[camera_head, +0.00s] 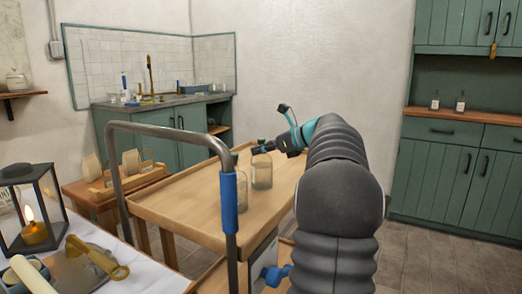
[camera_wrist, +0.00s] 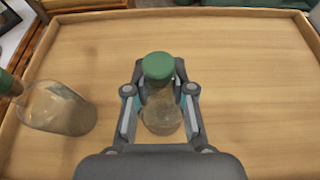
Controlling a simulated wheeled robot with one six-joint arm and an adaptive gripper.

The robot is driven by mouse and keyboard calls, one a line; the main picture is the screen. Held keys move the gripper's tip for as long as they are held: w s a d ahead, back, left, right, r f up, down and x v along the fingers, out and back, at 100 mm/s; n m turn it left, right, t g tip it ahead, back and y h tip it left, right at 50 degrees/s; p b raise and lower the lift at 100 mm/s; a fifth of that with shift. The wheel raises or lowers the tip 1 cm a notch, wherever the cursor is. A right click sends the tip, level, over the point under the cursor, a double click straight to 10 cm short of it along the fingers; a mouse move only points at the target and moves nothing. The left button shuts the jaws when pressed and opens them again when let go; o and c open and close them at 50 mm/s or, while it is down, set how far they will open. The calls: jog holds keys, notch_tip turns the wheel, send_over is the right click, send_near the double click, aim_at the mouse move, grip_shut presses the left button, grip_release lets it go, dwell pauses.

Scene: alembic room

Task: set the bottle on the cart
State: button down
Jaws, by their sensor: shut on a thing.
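The bottle (camera_head: 262,172) is clear glass with a green cap and grey-brown contents. In the wrist view the bottle (camera_wrist: 160,115) is between the two fingers of my gripper (camera_wrist: 160,103), which is shut on it. In the head view my gripper (camera_head: 266,148) reaches in from the right at the bottle's neck. The bottle is upright over the wooden top of the cart (camera_head: 185,212); I cannot tell whether its base touches. The cart top (camera_wrist: 245,75) fills most of the wrist view.
A second similar bottle (camera_head: 228,188) stands on the cart, left of the held one; it shows in the wrist view (camera_wrist: 62,108). The cart has a metal handle (camera_head: 165,130) with a blue grip. A lantern with a lit candle (camera_head: 33,232) stands front left. The cart top's far part is clear.

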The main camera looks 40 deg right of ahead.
jog(key=c, duration=1)
grip_release()
jog(key=v, duration=1.2)
jog(key=shift+p, duration=0.4)
jog(key=shift+r, duration=0.1)
